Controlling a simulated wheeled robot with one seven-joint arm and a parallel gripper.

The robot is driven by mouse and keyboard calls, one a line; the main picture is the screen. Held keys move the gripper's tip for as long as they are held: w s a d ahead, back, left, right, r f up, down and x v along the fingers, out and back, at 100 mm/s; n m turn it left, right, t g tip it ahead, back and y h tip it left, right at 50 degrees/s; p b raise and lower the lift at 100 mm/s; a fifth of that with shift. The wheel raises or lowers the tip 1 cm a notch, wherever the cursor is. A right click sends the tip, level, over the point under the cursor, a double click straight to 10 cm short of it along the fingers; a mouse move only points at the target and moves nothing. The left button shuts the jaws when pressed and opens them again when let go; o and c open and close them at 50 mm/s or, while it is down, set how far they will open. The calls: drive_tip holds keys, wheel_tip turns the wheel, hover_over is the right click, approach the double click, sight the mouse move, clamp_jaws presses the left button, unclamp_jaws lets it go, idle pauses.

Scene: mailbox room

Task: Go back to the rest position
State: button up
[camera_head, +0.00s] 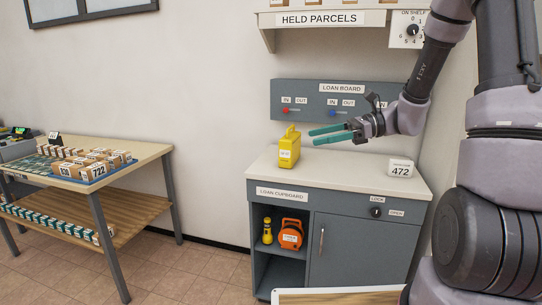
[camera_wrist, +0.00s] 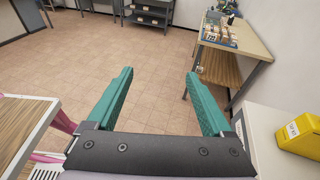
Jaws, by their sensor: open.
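My gripper (camera_head: 331,134) has teal fingers and hangs in the air over the loan cupboard's white top (camera_head: 340,168) in the head view. It points left, with its fingertips just right of and above a yellow case (camera_head: 289,150) standing on the top. In the wrist view its fingers (camera_wrist: 157,95) are spread wide with only floor between them, so it is open and empty. The yellow case also shows at the right edge of the wrist view (camera_wrist: 303,136), apart from the fingers.
A grey loan board (camera_head: 345,102) with small levers is on the wall behind my gripper. A 472 sign (camera_head: 401,168) stands at the top's right. The held parcels shelf (camera_head: 325,19) is above. A table with parcels (camera_head: 145,151) is at left, with open floor (camera_wrist: 130,45) between.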

drive_tip(key=s+d+r+n+h, duration=0.3)
drive_tip(key=s+r+n+h, duration=0.1)
drive_tip(key=s+n+h, duration=0.5)
drive_tip(key=s+d+r+n+t+h, duration=0.4)
drive_tip(key=s+d+r+t, duration=0.2)
drive_tip(key=d+r+t, duration=0.1)
drive_tip(key=shift+d+r+n, duration=0.3)
drive_tip(key=shift+d+n, duration=0.1)
drive_tip(key=shift+d, duration=0.35)
